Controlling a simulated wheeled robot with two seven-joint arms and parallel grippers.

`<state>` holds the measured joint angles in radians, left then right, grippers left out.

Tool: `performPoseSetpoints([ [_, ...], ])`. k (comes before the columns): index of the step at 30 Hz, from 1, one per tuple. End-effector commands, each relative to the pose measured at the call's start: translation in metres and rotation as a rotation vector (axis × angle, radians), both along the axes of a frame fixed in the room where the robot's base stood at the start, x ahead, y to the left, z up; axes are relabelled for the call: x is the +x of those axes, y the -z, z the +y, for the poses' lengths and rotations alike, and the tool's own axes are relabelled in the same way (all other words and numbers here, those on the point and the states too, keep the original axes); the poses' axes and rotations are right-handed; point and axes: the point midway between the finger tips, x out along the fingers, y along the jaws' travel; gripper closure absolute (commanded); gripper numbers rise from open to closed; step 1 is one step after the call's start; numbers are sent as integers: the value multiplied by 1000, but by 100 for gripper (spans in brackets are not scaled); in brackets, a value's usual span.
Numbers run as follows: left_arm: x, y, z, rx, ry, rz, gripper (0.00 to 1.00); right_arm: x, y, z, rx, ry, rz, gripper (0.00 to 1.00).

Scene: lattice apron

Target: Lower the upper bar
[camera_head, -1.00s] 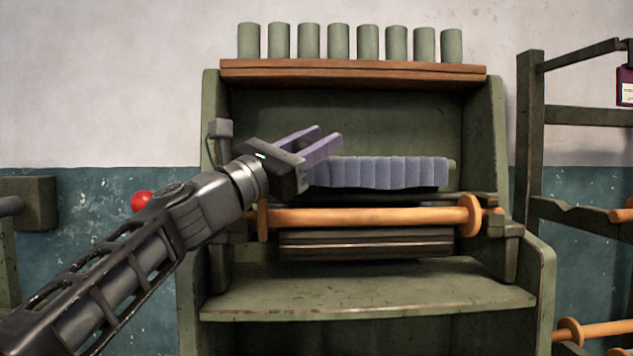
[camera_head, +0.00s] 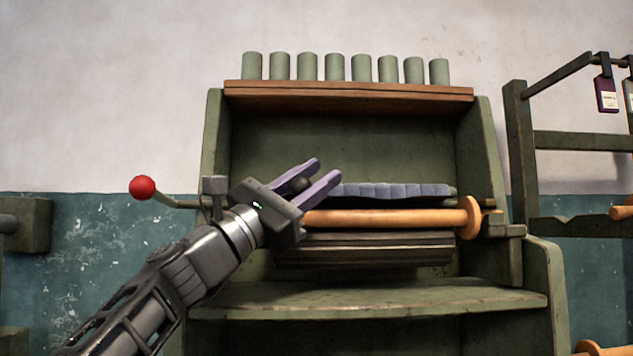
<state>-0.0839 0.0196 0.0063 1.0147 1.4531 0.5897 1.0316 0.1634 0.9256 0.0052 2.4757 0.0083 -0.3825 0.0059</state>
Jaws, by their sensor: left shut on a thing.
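The upper bar (camera_head: 395,190) is a blue-grey, ribbed bar that lies across the green stand, just above an orange roller (camera_head: 385,218). My right gripper is not in view.
A lever with a red ball (camera_head: 142,187) sticks out left of the stand, close to my left wrist. Several green cylinders (camera_head: 334,67) stand on the brown top shelf (camera_head: 350,92). A dark rack (camera_head: 520,150) stands at right. The lower green shelf (camera_head: 370,298) is clear.

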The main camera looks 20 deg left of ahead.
Motion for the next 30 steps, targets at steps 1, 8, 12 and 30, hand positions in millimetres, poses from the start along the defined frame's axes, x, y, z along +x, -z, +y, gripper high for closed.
performPoseSetpoints([
  [1, 0, 3, -2, 4, 7, 3, 100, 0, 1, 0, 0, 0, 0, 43],
  [8, 0, 4, -3, 5, 10, 5, 100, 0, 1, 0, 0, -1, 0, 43],
  [12, 1, 4, -3, 4, 9, 4, 58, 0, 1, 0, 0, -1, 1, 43],
  [30, -12, 14, 6, 2, 6, 3, 48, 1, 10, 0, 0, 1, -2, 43],
])
